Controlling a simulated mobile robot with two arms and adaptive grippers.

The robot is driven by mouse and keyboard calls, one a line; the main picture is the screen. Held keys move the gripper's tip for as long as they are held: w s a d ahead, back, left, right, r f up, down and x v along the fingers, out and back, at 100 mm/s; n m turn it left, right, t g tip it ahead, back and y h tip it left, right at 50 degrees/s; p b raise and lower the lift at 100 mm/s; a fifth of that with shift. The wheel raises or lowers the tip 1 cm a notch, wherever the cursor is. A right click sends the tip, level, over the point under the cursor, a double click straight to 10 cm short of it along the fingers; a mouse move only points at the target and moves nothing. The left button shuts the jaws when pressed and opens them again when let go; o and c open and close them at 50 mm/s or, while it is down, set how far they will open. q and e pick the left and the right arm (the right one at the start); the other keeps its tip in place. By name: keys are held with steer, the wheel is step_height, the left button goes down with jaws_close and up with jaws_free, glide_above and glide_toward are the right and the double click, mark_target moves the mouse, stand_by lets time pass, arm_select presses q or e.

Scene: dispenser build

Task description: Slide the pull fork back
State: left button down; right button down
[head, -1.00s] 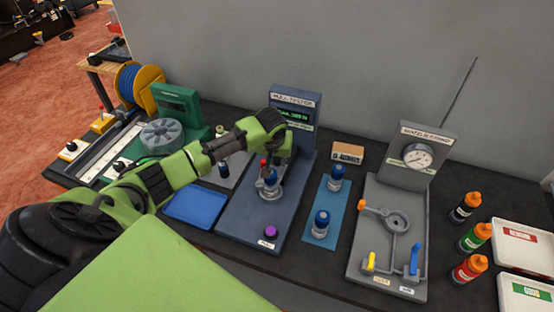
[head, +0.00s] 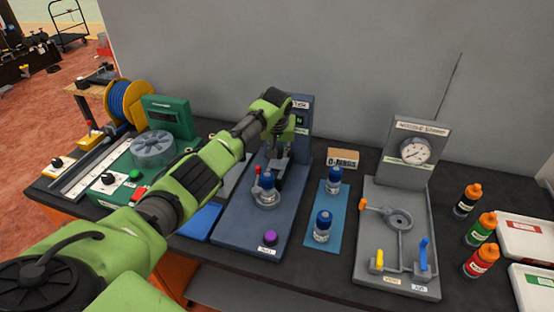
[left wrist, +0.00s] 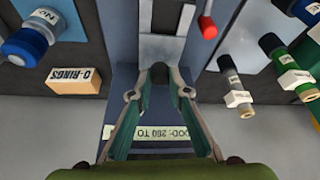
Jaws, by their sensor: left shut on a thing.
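The dark blue pull tester (head: 245,222) stands mid-table, with a purple button (head: 270,238) at its front. A blue-capped valve part (head: 266,185) sits upright in its holder, beside a small red-tipped lever (head: 257,170). My left gripper (head: 279,168) is low over the tester, just behind that part. In the left wrist view its fingers (left wrist: 160,80) are shut on a dark knob (left wrist: 159,70) at the end of the light grey pull fork (left wrist: 162,48). The arm and wrist hide much of the tester's upright. My right gripper is not in view.
Right of the tester, a blue mat (head: 315,238) holds two blue-capped parts. An O-rings box (head: 343,158) is behind it. A grey gauge stand (head: 368,255), bottles (head: 481,259) and white trays are further right. A blue tray (head: 200,222) is left.

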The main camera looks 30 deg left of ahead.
arm_select(q)
steer(key=shift+w+a+r, duration=0.1)
steer(key=shift+w+r, duration=0.05)
steer(key=c, duration=2.1)
jaws_free()
steer(key=shift+o, duration=1)
steer(key=shift+w+f, duration=0.1)
steer(key=shift+f, duration=0.1)
steer(key=v, duration=1.2)
steer(key=shift+f, duration=0.1)
